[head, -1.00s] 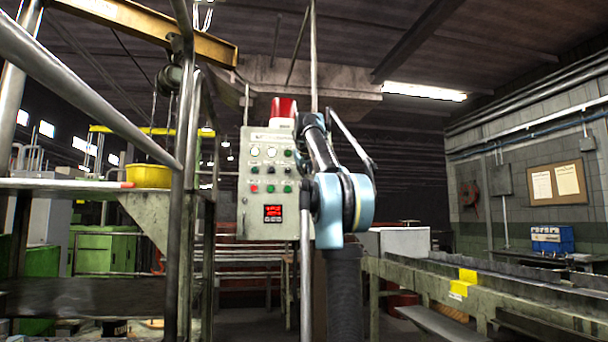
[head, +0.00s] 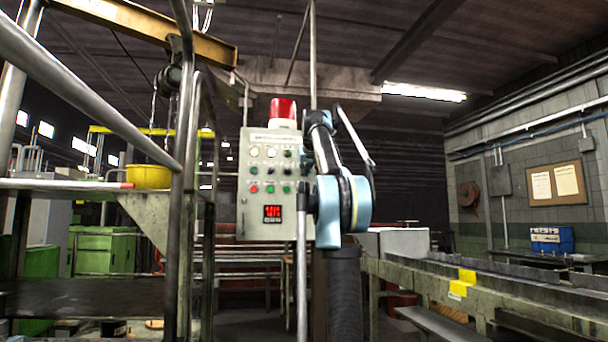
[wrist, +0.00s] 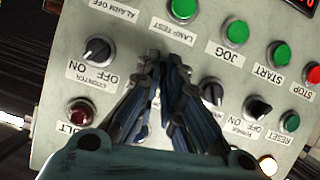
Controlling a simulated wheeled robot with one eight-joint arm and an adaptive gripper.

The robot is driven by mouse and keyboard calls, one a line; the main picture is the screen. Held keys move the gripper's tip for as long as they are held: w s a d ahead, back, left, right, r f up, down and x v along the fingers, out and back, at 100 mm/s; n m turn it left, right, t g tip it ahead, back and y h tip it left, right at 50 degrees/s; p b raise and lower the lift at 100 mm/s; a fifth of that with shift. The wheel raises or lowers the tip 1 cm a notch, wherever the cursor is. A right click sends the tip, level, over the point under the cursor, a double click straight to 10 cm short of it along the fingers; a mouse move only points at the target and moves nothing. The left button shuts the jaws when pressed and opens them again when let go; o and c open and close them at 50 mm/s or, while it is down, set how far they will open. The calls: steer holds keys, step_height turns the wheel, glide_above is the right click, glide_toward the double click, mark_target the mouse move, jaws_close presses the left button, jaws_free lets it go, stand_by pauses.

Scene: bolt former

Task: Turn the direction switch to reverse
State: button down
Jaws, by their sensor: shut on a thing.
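The grey control panel (head: 264,225) stands in the middle of the head view, and its face fills the upside-down wrist view (wrist: 55,75). My gripper (wrist: 163,62) is at the panel, its fingertips close together in the row of black selector knobs. It is shut on a knob that the fingers hide; I take this to be the direction switch. Its label and pointing direction cannot be read. In the head view the gripper is hidden behind my arm.
Green push buttons for lamp test (wrist: 182,8), jog (wrist: 235,33) and start (wrist: 281,53) sit close by. A black power knob (wrist: 258,107) is further right. A metal railing (head: 183,200) stands left of the panel and a conveyor frame (head: 450,285) to the right.

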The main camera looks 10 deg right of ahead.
steer(key=shift+w+d+m+y, duration=0.1)
steer(key=shift+d+m+y, duration=0.05)
steer(key=shift+m+y, duration=0.9)
steer(key=shift+d+m+y, duration=0.1)
steer(key=shift+m+y, duration=0.55)
steer(key=shift+m, duration=0.8)
steer(key=shift+f, duration=0.1)
steer(key=c, duration=1.7)
jaws_free()
steer(key=shift+w, duration=0.1)
steer(key=v, duration=1.2)
steer(key=shift+d+f, duration=0.1)
steer(key=shift+f, duration=0.15)
